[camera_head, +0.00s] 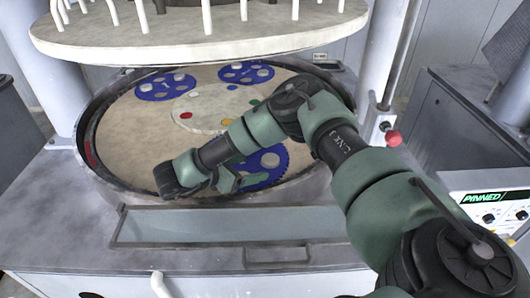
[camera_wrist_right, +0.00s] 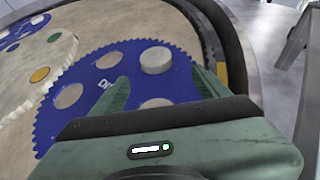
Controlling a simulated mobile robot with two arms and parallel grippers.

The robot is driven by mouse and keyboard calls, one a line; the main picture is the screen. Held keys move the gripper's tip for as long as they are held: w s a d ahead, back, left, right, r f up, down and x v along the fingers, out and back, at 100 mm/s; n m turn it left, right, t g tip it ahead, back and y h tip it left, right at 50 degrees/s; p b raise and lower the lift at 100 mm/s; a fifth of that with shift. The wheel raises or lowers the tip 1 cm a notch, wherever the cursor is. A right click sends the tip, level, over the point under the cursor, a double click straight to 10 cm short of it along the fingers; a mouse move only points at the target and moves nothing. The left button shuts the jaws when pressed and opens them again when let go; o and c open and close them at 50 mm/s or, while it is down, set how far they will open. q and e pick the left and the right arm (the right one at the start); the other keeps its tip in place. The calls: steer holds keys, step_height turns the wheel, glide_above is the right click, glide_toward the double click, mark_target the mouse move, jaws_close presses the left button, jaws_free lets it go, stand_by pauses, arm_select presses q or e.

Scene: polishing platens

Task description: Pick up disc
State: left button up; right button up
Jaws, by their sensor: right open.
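A grey disc (camera_wrist_right: 156,60) sits on a blue toothed carrier (camera_wrist_right: 100,75) on the platen, ahead of my right gripper's fingers in the wrist view. Other round openings in this carrier show no raised disc. In the head view the disc (camera_head: 270,160) shows on the nearest blue carrier (camera_head: 277,172), partly behind my arm. My right gripper (camera_wrist_right: 165,85) is open, low over the carrier, one finger at each side of the view. Nothing is between the fingertips; the disc lies beyond them. My left gripper is not in view.
Two more blue carriers (camera_head: 166,87) with pale discs lie at the back of the round platen (camera_head: 130,130). A pale centre plate (camera_head: 205,110) has coloured spots. A raised rim surrounds the platen. A large upper plate (camera_head: 200,42) hangs above. A red knob (camera_head: 393,138) is at right.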

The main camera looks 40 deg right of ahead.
mark_target(269, 161)
steer(key=shift+d+f+h, duration=0.3)
steer(key=shift+d+f, duration=0.05)
steer(key=shift+d, duration=0.5)
steer(key=shift+s+d+f, duration=0.1)
steer(key=shift+d+f, duration=0.05)
steer(key=shift+d, duration=0.45)
steer(key=x, duration=0.4)
steer(key=shift+w+d, duration=0.1)
steer(key=shift+w, duration=0.25)
steer(key=shift+d+b, duration=0.3)
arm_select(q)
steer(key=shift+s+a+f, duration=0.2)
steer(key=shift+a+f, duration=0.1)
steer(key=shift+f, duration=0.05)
arm_select(e)
steer(key=shift+r, duration=0.25)
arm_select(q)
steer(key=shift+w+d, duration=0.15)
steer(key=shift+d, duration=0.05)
arm_select(e)
steer(key=shift+s+f, duration=0.1)
steer(key=shift+f, duration=0.05)
steer(key=c, duration=1.6)
